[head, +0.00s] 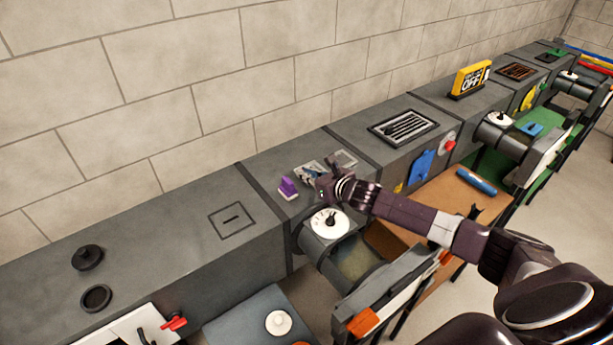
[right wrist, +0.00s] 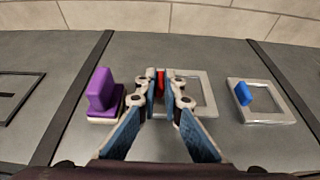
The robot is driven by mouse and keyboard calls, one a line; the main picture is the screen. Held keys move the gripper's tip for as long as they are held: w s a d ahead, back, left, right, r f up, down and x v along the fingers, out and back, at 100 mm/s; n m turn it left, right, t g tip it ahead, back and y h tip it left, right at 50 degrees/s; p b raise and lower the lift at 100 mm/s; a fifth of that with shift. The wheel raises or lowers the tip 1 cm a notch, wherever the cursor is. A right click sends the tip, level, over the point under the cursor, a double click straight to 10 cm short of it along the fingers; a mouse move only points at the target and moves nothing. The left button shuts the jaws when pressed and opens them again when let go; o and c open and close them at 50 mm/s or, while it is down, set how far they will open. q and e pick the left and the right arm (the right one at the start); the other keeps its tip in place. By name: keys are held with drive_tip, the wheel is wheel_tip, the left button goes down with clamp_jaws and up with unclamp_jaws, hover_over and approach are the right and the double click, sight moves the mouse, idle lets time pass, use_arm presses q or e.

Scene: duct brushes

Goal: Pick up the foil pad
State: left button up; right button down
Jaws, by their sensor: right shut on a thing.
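My right gripper (head: 318,178) reaches down onto the grey duct top beside the wall. In the right wrist view its blue-padded fingers (right wrist: 160,88) are closed on a narrow upright red tab (right wrist: 160,80). The tab stands at the left part of a flat silver square (right wrist: 204,92), which I take to be the foil pad. The fingers hide the tab's base, so I cannot tell whether it has lifted off. My left gripper is not in view.
A purple block (head: 288,187) stands just left of the gripper. A silver frame with a blue tab (right wrist: 243,93) lies to the right. A white dial (head: 325,226) sits below on the duct front. A slatted grille (head: 404,126) is farther right. The block wall rises close behind.

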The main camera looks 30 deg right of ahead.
wheel_tip(320, 180, up, 23)
drive_tip(key=p, duration=0.4)
drive_tip(key=shift+p, duration=0.3)
drive_tip(key=shift+f, duration=0.1)
idle(0.3)
